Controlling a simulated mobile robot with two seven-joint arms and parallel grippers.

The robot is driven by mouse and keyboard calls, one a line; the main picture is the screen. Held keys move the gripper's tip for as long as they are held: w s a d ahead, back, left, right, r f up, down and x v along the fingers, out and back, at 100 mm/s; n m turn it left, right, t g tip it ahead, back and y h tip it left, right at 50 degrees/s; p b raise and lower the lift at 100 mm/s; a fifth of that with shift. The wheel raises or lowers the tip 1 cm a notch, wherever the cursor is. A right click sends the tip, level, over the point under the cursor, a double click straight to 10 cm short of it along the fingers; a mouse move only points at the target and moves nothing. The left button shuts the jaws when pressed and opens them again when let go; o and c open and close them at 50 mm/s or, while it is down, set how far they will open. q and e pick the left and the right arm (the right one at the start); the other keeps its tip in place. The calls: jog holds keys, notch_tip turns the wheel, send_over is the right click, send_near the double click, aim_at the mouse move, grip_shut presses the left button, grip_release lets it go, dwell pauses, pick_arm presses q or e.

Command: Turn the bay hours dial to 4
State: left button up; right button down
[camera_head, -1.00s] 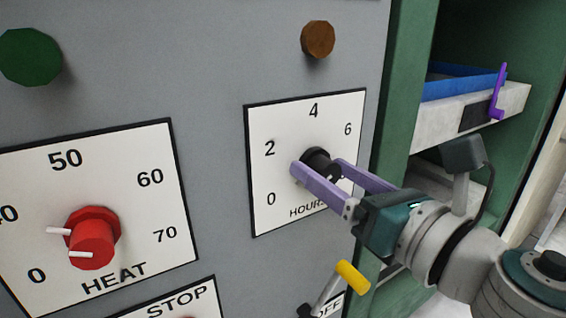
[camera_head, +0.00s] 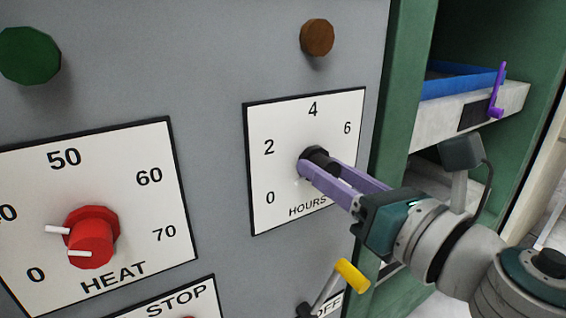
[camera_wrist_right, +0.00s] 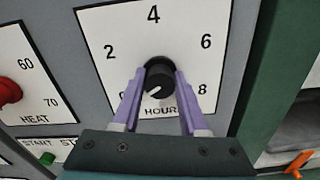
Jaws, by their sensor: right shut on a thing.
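The black bay hours dial (camera_head: 322,158) sits at the middle of a white plate (camera_head: 284,128) marked 0, 2, 4, 6 and HOURS; the right wrist view also shows an 8. In the right wrist view the dial (camera_wrist_right: 159,81) has a white pointer line on its face toward the lower left, near the 0 side. My right gripper (camera_head: 322,170) has its two purple fingers on either side of the dial, shut on it. The wrist view shows the fingers (camera_wrist_right: 159,88) at the dial's left and right sides. My left gripper is not in view.
A red HEAT dial (camera_head: 91,240) is at the left, with a green knob (camera_head: 30,56) above it. A brown knob (camera_head: 317,38) is above the hours plate. A yellow-ended lever (camera_head: 351,275) stands out below my right gripper. A green frame (camera_head: 404,80) is at the right.

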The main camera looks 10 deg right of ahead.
jog(key=shift+m, duration=1.3)
jog(key=m, duration=0.3)
jog(key=shift+m+p, duration=0.3)
jog(key=shift+p, duration=0.05)
jog(key=m+p, duration=0.1)
jog(key=m, duration=0.4)
jog(key=m+p, duration=0.1)
jog(key=m, duration=0.5)
jog(key=shift+m, duration=0.4)
jog(key=m+p, duration=0.1)
jog(key=m, duration=0.2)
jog(key=shift+m, duration=1.3)
